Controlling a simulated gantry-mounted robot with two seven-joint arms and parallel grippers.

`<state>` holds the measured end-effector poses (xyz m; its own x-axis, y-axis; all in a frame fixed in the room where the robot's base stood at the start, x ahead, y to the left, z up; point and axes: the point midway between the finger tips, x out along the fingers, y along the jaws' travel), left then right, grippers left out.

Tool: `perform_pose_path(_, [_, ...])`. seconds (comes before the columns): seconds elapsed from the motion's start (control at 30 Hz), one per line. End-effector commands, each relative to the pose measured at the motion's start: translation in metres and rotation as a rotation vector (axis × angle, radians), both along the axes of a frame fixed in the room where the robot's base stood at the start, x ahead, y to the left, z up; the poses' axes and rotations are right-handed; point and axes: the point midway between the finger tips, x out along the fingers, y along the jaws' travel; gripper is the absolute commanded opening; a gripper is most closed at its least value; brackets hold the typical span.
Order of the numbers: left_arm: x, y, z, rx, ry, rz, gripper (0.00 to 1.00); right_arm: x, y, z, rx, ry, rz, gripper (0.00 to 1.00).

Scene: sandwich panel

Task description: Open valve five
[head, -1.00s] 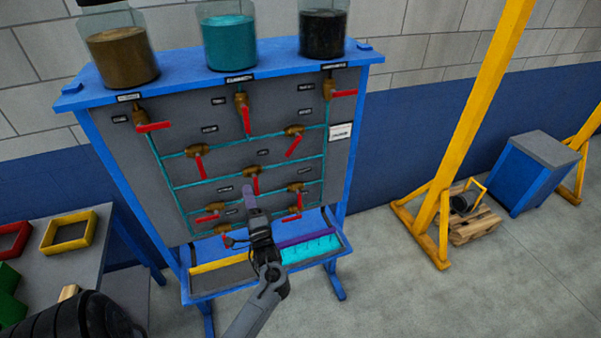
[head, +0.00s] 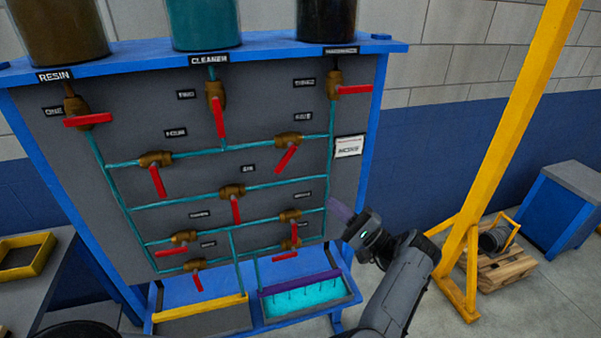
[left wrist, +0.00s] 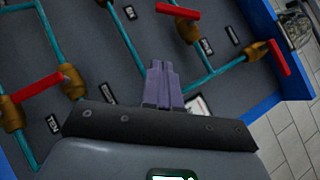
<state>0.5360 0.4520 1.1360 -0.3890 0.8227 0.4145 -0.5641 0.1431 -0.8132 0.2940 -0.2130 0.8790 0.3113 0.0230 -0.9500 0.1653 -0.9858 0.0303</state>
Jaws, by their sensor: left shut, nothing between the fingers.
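Valve five (head: 288,139) is a brass body on the upper right pipe of the grey panel, beside a small black label (head: 303,117). Its red handle (head: 287,159) slants down and to the left, across the pipe's line. My left gripper (head: 338,209) is at the panel's lower right edge in the head view, below and right of valve five, apart from the handle. Its purple fingers (left wrist: 163,85) are shut with nothing between them. The left wrist view shows several red-handled valves, one near the panel edge (left wrist: 258,50); I cannot tell which is five. My right gripper is out of view.
Other red-handled valves sit close by, such as six (head: 232,192) and four (head: 155,159). Resin, cleaner and hardener tanks (head: 205,22) stand on top. A tray (head: 307,309) sits below the panel. A yellow frame post (head: 503,150) stands to the right.

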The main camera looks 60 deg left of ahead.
Motion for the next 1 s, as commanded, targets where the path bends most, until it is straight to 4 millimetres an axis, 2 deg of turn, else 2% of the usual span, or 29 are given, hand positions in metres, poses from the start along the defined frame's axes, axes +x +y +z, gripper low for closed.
perform_pose_path(0.23, [-0.009,0.019,0.016,0.001,-0.001,0.000,0.00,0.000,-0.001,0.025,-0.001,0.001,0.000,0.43])
perform_pose_path(0.5, [-0.029,0.061,0.039,0.004,-0.002,0.001,0.00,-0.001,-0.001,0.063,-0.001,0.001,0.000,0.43])
perform_pose_path(0.67, [-0.041,0.083,0.049,0.003,-0.003,-0.001,0.00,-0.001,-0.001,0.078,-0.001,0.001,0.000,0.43])
perform_pose_path(0.8, [-0.054,0.084,0.057,0.002,-0.003,-0.002,0.00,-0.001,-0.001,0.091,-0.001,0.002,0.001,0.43])
perform_pose_path(1.0, [-0.066,0.087,0.063,0.000,-0.003,-0.001,0.00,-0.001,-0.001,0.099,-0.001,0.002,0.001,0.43])
